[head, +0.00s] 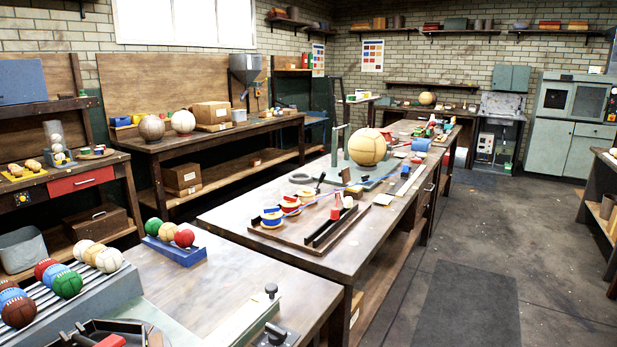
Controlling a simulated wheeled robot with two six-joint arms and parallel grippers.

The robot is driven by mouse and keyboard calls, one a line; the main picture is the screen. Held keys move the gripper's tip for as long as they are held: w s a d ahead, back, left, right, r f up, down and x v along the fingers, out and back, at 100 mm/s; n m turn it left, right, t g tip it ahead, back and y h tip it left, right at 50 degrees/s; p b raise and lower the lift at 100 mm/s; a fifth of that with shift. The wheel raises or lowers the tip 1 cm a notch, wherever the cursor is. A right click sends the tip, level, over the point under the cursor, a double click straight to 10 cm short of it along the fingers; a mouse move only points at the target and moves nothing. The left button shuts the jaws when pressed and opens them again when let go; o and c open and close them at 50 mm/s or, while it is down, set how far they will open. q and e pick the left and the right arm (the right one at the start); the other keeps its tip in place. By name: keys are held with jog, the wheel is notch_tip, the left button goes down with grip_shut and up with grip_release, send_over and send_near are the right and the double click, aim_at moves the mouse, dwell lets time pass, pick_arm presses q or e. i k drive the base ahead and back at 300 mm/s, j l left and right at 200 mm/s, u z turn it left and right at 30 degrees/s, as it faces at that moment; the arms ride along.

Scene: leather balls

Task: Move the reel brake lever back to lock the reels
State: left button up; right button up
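A small dark upright lever (320,183) stands just beyond the far reel. It may be the reel brake lever, but it is too small to tell its setting. A red block-like part (336,211) stands right of the reels. Neither of my grippers is in view.
A large tan ball (367,147) sits on a grey-green base behind the reels. Dark rails (330,228) lie at the board's right. The near table holds a ball rack (60,310), a blue ball tray (175,250) and black-knobbed fittings (271,291). Open floor (465,300) lies to the right.

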aim_at(323, 175)
jog(key=i+l+u, duration=0.15)
jog(key=u, duration=0.3)
jog(key=i+l+u, duration=0.1)
jog(key=l+u, duration=0.45)
jog(key=u, duration=0.3)
jog(key=i, duration=0.05)
